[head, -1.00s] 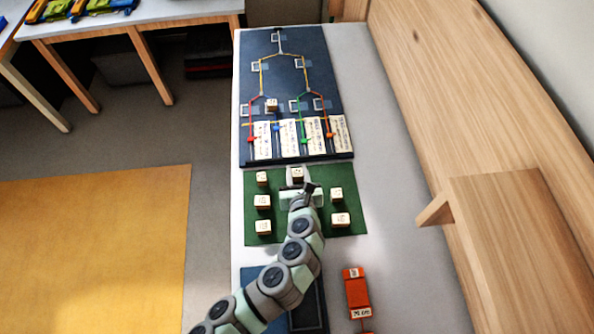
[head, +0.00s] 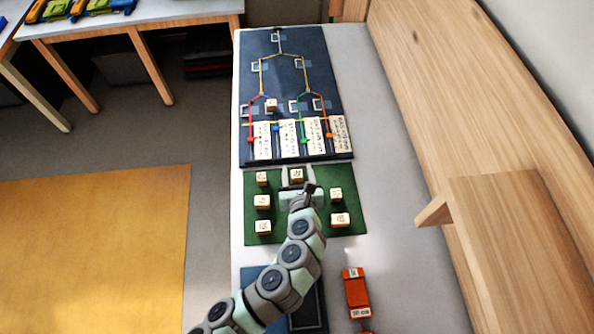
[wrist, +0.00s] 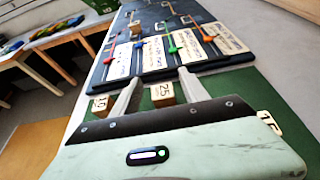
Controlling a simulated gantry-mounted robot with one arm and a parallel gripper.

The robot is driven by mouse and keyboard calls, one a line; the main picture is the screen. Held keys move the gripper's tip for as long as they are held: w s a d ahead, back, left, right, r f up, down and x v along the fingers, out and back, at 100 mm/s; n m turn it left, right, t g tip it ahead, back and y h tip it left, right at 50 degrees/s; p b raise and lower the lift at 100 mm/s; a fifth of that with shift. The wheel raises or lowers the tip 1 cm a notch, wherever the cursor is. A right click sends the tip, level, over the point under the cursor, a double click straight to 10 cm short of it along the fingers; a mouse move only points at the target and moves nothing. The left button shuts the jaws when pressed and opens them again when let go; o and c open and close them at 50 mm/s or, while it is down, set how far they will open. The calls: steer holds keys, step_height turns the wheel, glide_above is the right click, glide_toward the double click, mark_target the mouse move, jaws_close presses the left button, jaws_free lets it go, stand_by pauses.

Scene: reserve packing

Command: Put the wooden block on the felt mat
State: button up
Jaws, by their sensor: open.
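The green felt mat (head: 278,226) lies on the light table below the navy board, with several pale wooden blocks on it. My gripper (head: 297,184) is over the mat's far part, just in front of a wooden block (head: 296,174). In the wrist view my gripper (wrist: 157,80) is open, and a block marked 25 (wrist: 162,95) shows between its fingers, with no clear contact. Another wooden block (head: 271,105) sits on the navy board. Blocks also show left (wrist: 100,103) and right (wrist: 268,122) of the fingers.
The navy board (head: 320,75) carries coloured lines, pegs and paper cards. An orange object (head: 356,290) lies near the front right. A wooden ledge (head: 500,215) rises at the right. The table strip between the mat and the ledge is clear.

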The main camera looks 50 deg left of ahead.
steer(key=v, duration=1)
steer(key=shift+s+d, duration=0.3)
steer(key=shift+s+d+r, duration=0.1)
steer(key=shift+d, duration=0.05)
